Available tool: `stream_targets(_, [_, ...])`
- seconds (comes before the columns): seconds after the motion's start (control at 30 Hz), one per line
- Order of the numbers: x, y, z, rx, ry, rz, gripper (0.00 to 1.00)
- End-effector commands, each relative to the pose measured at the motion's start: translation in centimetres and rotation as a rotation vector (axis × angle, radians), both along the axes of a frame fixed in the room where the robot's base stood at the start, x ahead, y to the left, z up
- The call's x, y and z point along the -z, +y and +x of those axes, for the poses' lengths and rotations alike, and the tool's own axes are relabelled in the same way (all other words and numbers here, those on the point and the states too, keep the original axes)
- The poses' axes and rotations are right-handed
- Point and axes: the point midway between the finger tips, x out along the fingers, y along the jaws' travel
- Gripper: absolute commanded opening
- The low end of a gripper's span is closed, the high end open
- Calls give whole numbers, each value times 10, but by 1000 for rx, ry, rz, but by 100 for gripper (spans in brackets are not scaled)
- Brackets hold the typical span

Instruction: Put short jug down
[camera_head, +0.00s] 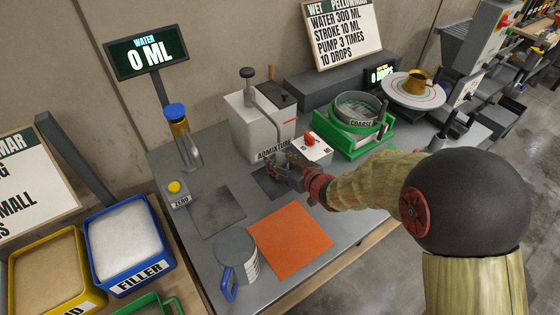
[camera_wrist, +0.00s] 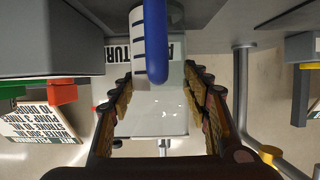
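The short jug (camera_wrist: 156,55) appears in the wrist view as a clear, pale body with a blue handle and a white strip with black marks. The wrist picture is upside down. My gripper (camera_wrist: 158,85) has a finger on each side of the clear body, apparently shut on it, with the handle facing the camera. In the head view my gripper (camera_head: 282,175) is low at the front of the white admixture box (camera_head: 250,125), by a dark square pad (camera_head: 266,183). The jug hardly shows there, and whether its base touches the table cannot be told.
A grey jug with a blue handle (camera_head: 237,255) stands beside an orange mat (camera_head: 290,240). A green coarse sieve tray (camera_head: 350,140) is right of the box. A dark square plate (camera_head: 216,210) is bare.

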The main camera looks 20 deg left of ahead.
Motion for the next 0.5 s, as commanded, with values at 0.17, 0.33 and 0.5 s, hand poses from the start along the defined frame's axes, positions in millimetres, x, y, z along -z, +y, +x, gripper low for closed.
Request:
stream_targets(0.17, [0, 0, 0, 0, 0, 0, 57])
stream_targets(0.33, [0, 0, 0, 0, 0, 0, 66])
stream_targets(0.5, [0, 0, 0, 0, 0, 0, 66])
